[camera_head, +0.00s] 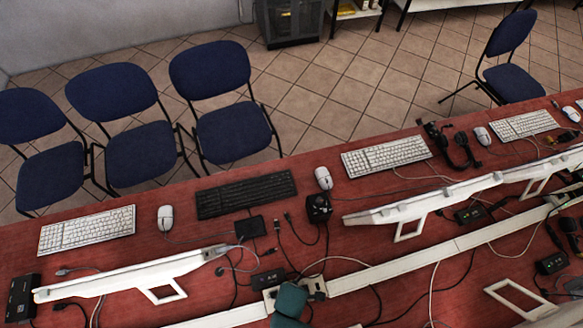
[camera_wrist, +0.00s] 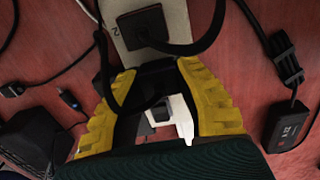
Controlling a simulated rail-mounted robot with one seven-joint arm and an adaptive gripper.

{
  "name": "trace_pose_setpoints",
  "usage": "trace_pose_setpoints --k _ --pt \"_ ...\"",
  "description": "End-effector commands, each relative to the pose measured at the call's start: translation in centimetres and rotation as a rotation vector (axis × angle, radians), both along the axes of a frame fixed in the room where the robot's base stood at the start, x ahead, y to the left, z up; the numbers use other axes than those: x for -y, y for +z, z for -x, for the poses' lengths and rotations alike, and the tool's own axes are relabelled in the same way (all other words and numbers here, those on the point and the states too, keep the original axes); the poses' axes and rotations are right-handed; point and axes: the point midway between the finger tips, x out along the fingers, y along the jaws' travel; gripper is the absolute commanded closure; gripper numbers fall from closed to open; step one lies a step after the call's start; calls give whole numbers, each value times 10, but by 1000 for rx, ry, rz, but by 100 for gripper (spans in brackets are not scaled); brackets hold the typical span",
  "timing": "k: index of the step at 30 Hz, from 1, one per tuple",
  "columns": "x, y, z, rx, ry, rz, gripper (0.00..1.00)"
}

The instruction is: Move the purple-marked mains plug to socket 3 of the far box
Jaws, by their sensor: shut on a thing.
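My gripper (camera_wrist: 158,92) shows in the wrist view with its yellow fingers closed around a black plug (camera_wrist: 157,74). I see no purple mark on this plug; the fingers and its cable hide part of it. Just beyond it is a pale socket box (camera_wrist: 118,54) with a "2" on it, and another black plug (camera_wrist: 143,24) sits in it. In the head view my teal gripper (camera_head: 288,302) is at the white cable rail, beside a small pale box (camera_head: 313,286). I cannot tell the far box or socket 3.
Black cables loop around the fingers, and a black adapter (camera_wrist: 288,125) lies to the right in the wrist view. In the head view, keyboards (camera_head: 246,194), mice (camera_head: 323,178), white monitor edges (camera_head: 135,273) and loose cables crowd the red table (camera_head: 290,240).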

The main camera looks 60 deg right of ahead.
Motion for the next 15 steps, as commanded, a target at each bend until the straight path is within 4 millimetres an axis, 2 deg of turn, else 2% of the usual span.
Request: trace_pose_setpoints --k 12,13,15 --pt "0 -6 0 -1 0 0 100" --pt "0 -7 1 -1 0 0 61" --pt "0 -7 1 -1 0 0 48"
